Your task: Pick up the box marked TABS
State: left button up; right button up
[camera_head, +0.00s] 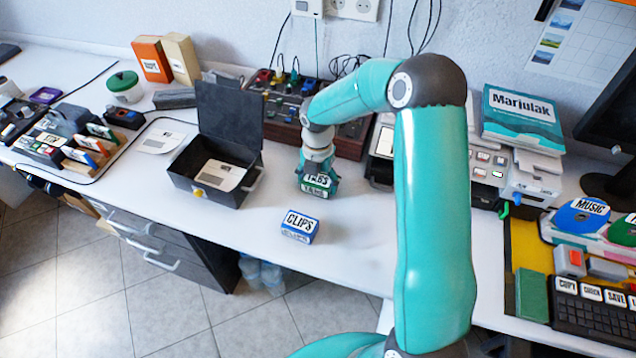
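The box marked TABS (316,188) is small and green with a white label, and stands on the white table right of the open black box. My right gripper (317,170) points down over it, with its fingers at the upper part of the box. Too little of the fingers shows to tell whether they are shut on it. The gripper hides the box's top. A blue box marked CLIPS (299,227) stands apart, nearer the table's front edge. My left gripper is not in view.
The open black box (181,185) with a paper inside stands to the left. A mixer-like panel (352,140) with knobs lies behind the gripper. The table around CLIPS is clear.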

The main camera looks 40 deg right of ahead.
jog(key=shift+c, duration=0.8)
jog(key=shift+r, duration=0.1)
